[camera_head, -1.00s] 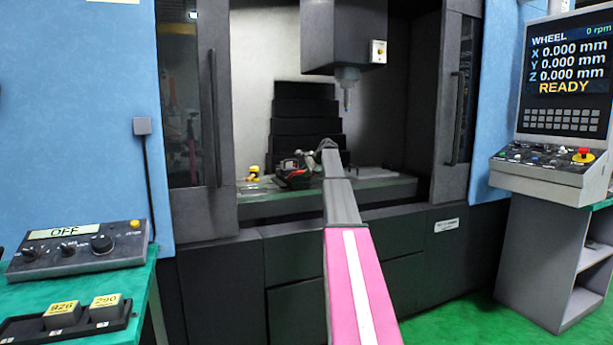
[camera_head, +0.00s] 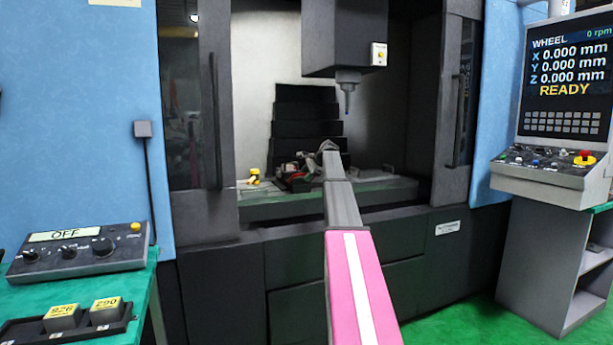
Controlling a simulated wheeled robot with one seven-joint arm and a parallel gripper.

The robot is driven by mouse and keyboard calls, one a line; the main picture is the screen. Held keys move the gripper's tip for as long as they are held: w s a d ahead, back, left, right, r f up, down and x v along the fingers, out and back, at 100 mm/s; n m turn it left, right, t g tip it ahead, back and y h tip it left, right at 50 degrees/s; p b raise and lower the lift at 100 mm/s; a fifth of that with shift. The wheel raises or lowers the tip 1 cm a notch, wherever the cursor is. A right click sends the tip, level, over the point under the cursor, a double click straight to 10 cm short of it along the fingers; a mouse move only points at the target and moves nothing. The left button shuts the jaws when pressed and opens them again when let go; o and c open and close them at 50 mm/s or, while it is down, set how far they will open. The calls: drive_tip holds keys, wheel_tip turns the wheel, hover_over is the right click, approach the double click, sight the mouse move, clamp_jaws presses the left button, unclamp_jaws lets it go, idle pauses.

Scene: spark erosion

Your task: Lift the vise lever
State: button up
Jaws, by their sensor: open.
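My arm reaches forward into the machine's open work area. Its far end bends down to the left, where my gripper (camera_head: 292,174) shows as a small dark shape with red parts just above the work table. My gripper is open and nothing shows held in it. The vise and its lever cannot be told apart clearly from the dark cluster around my gripper. Whether my gripper touches the lever cannot be told.
The work table (camera_head: 280,208) carries a small yellow part (camera_head: 254,176) at left and a low grey block (camera_head: 374,174) at right. The spindle head (camera_head: 346,35) hangs above. Door frames bound the opening at left and right. A control panel (camera_head: 550,170) stands at far right.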

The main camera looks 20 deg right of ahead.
drive_tip(key=v, duration=1)
drive_tip(key=shift+r, duration=0.25)
drive_tip(key=shift+s, duration=0.1)
drive_tip(key=s+a+f+n+g+h, duration=0.1)
drive_tip(key=s+a+f+n, duration=0.1)
drive_tip(key=s+a+f, duration=0.75)
drive_tip(key=s+a+f+n+g, duration=0.25)
drive_tip(key=a+f, duration=0.25)
drive_tip(key=f, duration=0.9)
drive_tip(key=s+a+f+n+g+h, duration=0.1)
drive_tip(key=s+a+f+n, duration=0.2)
drive_tip(key=s+a+f, duration=0.65)
drive_tip(key=s+a+f+n+g+h, duration=0.1)
drive_tip(key=s+a+f+n, duration=0.3)
drive_tip(key=s+f, duration=0.6)
drive_tip(key=s+a+f+n+g+h, duration=0.2)
drive_tip(key=s+a+f+n, duration=0.2)
drive_tip(key=s+f, duration=0.6)
drive_tip(key=s+a, duration=0.1)
drive_tip(key=s, duration=0.4)
drive_tip(key=shift+f, duration=0.4)
